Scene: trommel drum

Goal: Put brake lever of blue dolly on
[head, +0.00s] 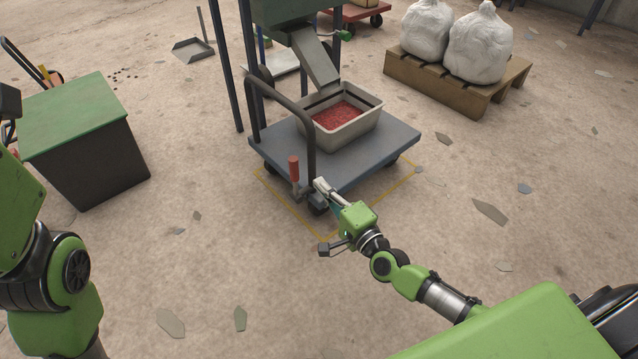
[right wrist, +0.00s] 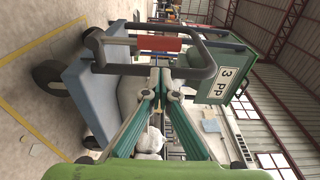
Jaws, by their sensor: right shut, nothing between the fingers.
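The blue dolly (head: 385,150) stands on the floor with its dark push handle at its left end. Its brake lever (head: 294,170) has a red grip and stands roughly upright at the near left corner, outside the handle. My right gripper (head: 320,186) is just right of the lever, shut and empty. In the right wrist view, which is turned on its side, the lever's red grip (right wrist: 160,44) lies beyond the shut fingertips (right wrist: 160,66). I cannot tell whether the fingers touch the lever or its mount. My left gripper is out of view; only my left arm shows.
A grey bin (head: 362,126) with red material sits on the dolly under a chute (head: 316,60). Yellow floor lines (head: 283,204) surround the dolly. A green-topped box (head: 75,112) stands left, and a pallet (head: 433,82) with white sacks stands back right. The near floor is mostly open.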

